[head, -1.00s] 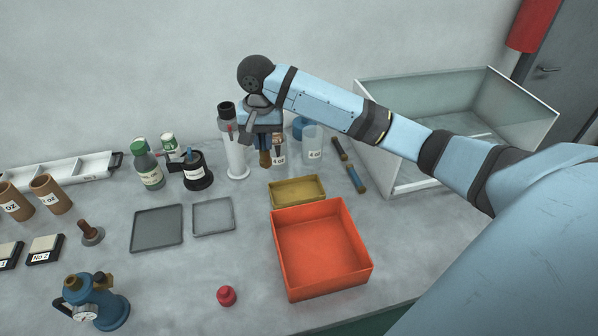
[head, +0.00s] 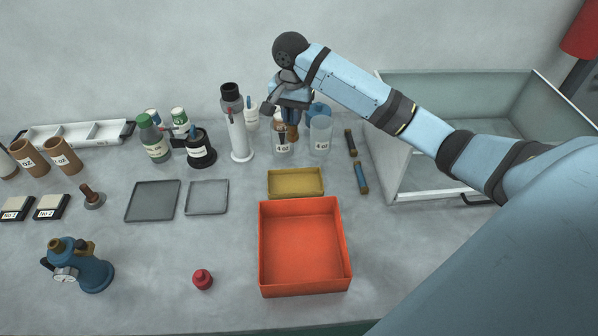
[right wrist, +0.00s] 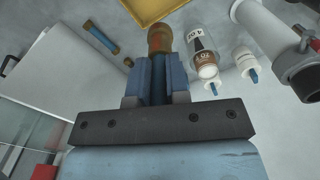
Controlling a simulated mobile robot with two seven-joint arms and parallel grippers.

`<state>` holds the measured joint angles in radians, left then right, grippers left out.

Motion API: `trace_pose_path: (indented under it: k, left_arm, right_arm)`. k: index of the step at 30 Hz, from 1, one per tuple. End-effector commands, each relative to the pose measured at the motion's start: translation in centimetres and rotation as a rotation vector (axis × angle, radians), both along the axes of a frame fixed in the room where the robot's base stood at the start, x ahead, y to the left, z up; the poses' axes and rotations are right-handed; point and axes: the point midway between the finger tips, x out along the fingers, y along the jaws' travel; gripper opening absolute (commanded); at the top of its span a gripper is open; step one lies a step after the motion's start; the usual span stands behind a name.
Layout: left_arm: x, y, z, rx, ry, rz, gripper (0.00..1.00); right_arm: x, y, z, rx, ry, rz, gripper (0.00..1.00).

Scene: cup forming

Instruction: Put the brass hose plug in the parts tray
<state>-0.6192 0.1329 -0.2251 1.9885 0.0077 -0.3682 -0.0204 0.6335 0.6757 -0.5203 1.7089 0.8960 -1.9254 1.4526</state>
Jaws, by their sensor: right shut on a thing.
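The brass hose plug (head: 292,132) is a small brown-gold piece below my right gripper (head: 291,118). In the right wrist view the plug (right wrist: 160,38) sticks out between the blue fingers of the gripper (right wrist: 157,70), which is shut on it. The gripper is at the back of the bench, by the clear cups. A shallow yellow tray (head: 270,193) lies nearer the front, apart from the plug; its edge shows in the right wrist view (right wrist: 150,12). No label shows which tray is the parts tray. My left gripper is not in view.
An orange bin (head: 304,284) stands in front of the yellow tray. Two flat grey trays (head: 153,200) lie left. Clear cups (head: 320,135) and a tall white cylinder (head: 238,140) stand close to the gripper. A glass-walled enclosure (head: 440,195) is right.

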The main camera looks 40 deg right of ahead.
Motion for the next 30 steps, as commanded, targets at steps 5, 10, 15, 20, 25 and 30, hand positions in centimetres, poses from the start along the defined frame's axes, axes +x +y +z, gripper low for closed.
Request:
trace_pose_path:
  k: [5, 10, 15, 20, 25, 30]
  left_arm:
    - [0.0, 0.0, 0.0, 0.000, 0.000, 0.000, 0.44]
    - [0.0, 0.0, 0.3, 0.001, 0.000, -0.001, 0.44]
    - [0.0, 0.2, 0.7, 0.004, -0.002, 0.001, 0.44]
    - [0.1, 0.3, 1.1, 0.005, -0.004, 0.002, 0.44]
    - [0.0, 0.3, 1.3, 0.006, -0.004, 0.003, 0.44]
    - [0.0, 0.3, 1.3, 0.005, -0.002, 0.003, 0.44]
  right_arm:
    - [0.0, -0.3, -0.3, 0.000, 0.000, -0.015, 0.00]
    - [-0.1, -0.3, -2.8, -0.002, 0.004, -0.018, 0.00]
    - [-0.1, -0.3, -7.3, -0.001, 0.004, -0.018, 0.00]
    - [-0.1, -0.3, -11.5, -0.002, 0.003, -0.018, 0.00]
    - [-0.1, -0.3, -14.8, -0.001, 0.002, -0.017, 0.00]
    - [0.0, -0.3, -16.0, 0.000, 0.000, -0.017, 0.00]
